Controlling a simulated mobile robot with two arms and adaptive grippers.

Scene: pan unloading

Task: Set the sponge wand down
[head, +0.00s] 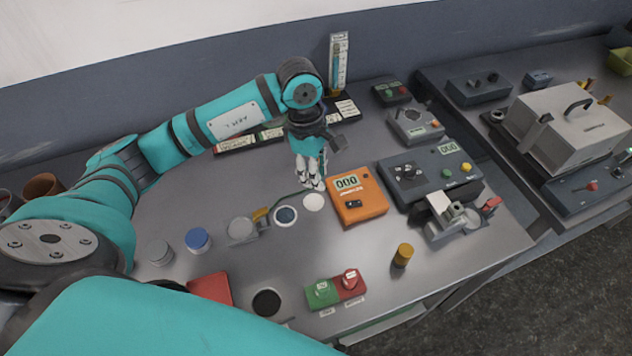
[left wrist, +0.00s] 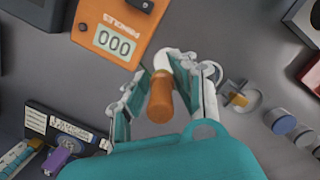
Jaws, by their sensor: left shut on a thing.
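My left gripper (head: 311,182) points down over the middle of the table, just above a white round disc (head: 314,202) and left of the orange meter (head: 358,199). In the left wrist view the gripper (left wrist: 163,84) is shut on the sponge wand, whose orange-brown handle (left wrist: 160,98) shows between the fingers. A white round shape lies beyond the handle; I cannot tell whether it is the wand's head or the disc. In the head view the fingers hide the wand. Whether the wand touches the table is unclear. My right gripper is out of view.
A dark control box (head: 430,178) is to the right. A green and red button box (head: 336,288) is in front, with bare tabletop between.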

